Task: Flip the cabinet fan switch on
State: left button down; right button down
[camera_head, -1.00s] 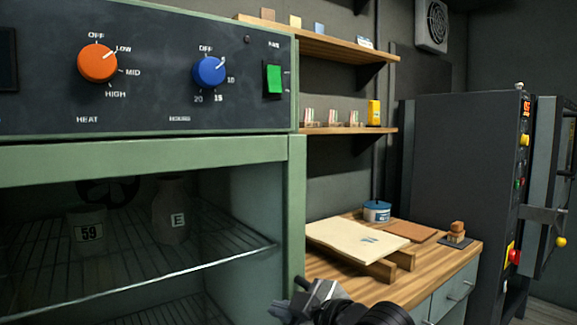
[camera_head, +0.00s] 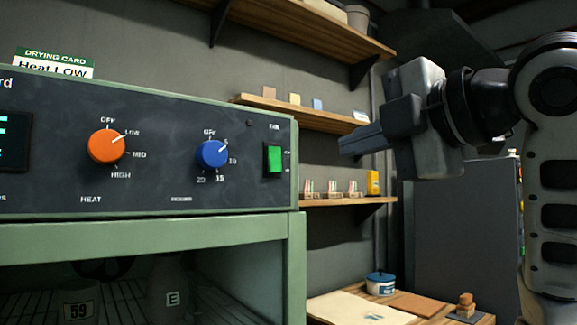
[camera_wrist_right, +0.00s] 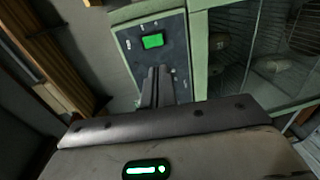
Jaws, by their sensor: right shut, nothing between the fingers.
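The green fan switch (camera_head: 274,159) sits at the right end of the dark control panel (camera_head: 60,185) on the green cabinet (camera_head: 150,232). Its label above is small. My right gripper (camera_head: 342,146) is shut and empty, to the right of the switch and apart from it in the head view, fingers pointing left. In the right wrist view the switch (camera_wrist_right: 153,41) shows just beyond the shut fingertips (camera_wrist_right: 158,70). I cannot tell which way the switch is tipped. My left gripper is not in view.
An orange heat knob (camera_head: 106,146) and a blue knob (camera_head: 211,154) are left of the switch. Wooden shelves (camera_head: 330,120) with small items stand behind my gripper. A workbench (camera_head: 440,320) is below right. A drying card (camera_head: 54,64) stands on the cabinet.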

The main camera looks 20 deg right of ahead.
aim_at(277, 169)
jog(key=p+x, duration=0.2)
jog(key=x, duration=1.2)
